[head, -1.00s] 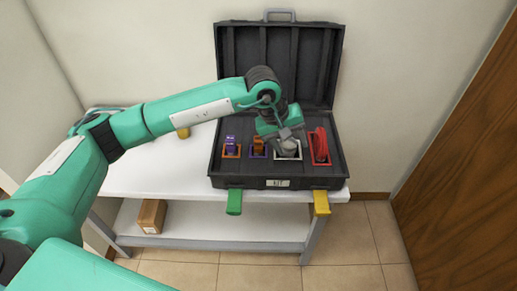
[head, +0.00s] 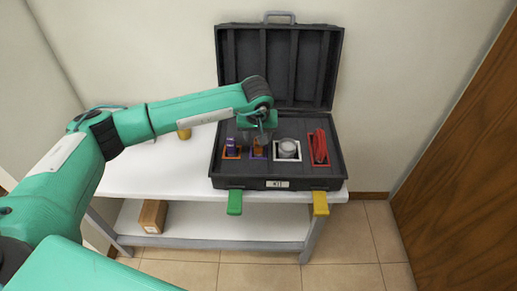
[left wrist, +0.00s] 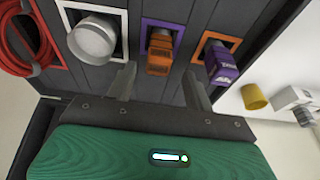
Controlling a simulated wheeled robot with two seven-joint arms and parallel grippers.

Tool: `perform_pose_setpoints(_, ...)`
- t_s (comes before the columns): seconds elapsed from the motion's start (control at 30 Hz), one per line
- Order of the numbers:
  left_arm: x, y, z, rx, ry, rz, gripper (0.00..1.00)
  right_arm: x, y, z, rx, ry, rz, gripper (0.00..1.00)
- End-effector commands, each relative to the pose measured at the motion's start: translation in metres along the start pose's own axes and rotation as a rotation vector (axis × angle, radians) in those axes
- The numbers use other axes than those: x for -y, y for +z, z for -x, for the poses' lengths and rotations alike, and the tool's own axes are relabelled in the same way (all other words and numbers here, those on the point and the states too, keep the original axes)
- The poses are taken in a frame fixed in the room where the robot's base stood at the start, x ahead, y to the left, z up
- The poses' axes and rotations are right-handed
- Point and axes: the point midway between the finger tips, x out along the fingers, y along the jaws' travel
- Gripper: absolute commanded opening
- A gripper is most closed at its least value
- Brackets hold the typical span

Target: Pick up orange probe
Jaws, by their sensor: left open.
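The orange probe (head: 258,148) stands in a purple-framed slot of the open black case (head: 275,183). It also shows in the left wrist view (left wrist: 160,52), upper middle, between the lines of my two fingers. My left gripper (head: 257,136) is open and empty above the orange probe, partly covering it in the head view. In the left wrist view the fingers (left wrist: 158,78) are spread to either side and the probe lies just beyond their tips. Whether a finger touches it, I cannot tell. My right gripper is not in view.
A purple probe (head: 232,148) sits left of it in an orange-framed slot. A grey round cup (head: 288,148) and a red cable coil (head: 319,147) sit to its right. The raised lid (head: 280,65) stands behind. A yellow object (head: 184,134) is on the white table (head: 150,180).

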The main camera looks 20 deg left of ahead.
Motion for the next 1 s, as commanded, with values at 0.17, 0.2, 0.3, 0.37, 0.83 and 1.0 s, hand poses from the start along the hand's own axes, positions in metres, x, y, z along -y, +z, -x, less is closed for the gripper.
perform_pose_setpoints(0.17,-0.003,0.006,-0.022,0.006,-0.002,0.001,0.53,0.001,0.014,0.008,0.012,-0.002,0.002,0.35)
perform_pose_setpoints(0.2,-0.003,0.006,-0.028,0.004,-0.002,0.002,0.53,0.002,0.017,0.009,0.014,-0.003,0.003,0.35)
perform_pose_setpoints(0.3,-0.003,0.006,-0.042,0.004,-0.001,0.001,0.53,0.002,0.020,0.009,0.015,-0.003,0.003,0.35)
perform_pose_setpoints(0.37,-0.003,0.006,-0.046,0.002,0.000,0.001,0.53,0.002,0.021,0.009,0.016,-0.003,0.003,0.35)
perform_pose_setpoints(0.83,-0.003,0.006,-0.048,0.001,0.000,0.001,0.10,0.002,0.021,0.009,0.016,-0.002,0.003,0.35)
perform_pose_setpoints(1.0,-0.003,0.006,-0.048,0.001,0.000,0.001,0.02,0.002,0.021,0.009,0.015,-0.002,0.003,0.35)
